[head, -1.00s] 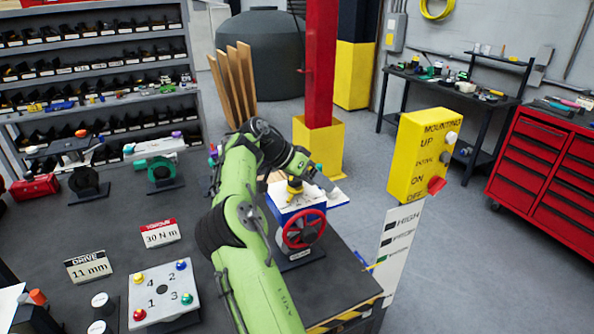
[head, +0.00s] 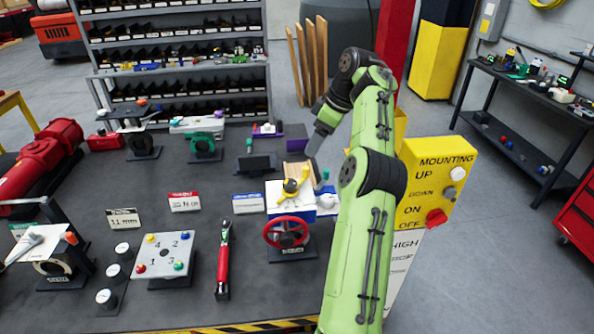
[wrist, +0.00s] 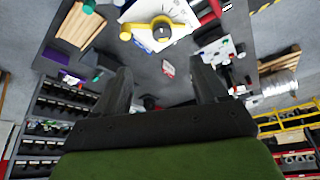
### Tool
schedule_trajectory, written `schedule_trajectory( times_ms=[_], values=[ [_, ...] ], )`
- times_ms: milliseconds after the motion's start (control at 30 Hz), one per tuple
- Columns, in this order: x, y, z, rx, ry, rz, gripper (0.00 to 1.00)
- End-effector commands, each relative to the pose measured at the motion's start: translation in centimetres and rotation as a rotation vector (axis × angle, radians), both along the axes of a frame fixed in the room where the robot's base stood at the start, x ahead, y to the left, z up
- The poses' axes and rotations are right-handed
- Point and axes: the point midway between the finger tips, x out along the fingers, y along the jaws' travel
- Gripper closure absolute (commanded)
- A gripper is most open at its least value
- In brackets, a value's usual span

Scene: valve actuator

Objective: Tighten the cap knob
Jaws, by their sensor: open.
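A yellow knob with a short arm (head: 292,187) sits on top of a white and blue box (head: 284,202), above a red handwheel (head: 287,232). I take it for the cap knob, but no label on it can be read. My gripper (head: 310,154) is above and behind the box, apart from the knob. In the wrist view my gripper (wrist: 161,66) shows two spread fingers with nothing held between them. The yellow knob (wrist: 162,32) appears beyond the fingertips, near the top of that view. How tight the knob is cannot be seen.
A red-handled wrench (head: 223,262) lies on the dark bench left of the handwheel. A plate with coloured knobs (head: 164,255) is further left. A yellow control box (head: 435,180) stands right of my arm. A wooden block (head: 300,172) is behind the knob.

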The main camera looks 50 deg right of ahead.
Motion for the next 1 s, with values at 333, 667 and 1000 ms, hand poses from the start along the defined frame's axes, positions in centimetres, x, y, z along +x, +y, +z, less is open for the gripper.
schedule_trajectory(
  times_ms=[333, 667, 1000],
  values=[
    [1.8, 0.8, -5.0, 0.002, 0.001, 0.011, 0.28],
    [4.8, 2.1, -12.5, 0.003, -0.001, 0.01, 0.28],
    [5.7, 2.3, -14.7, -0.001, -0.004, 0.008, 0.28]
  ],
)
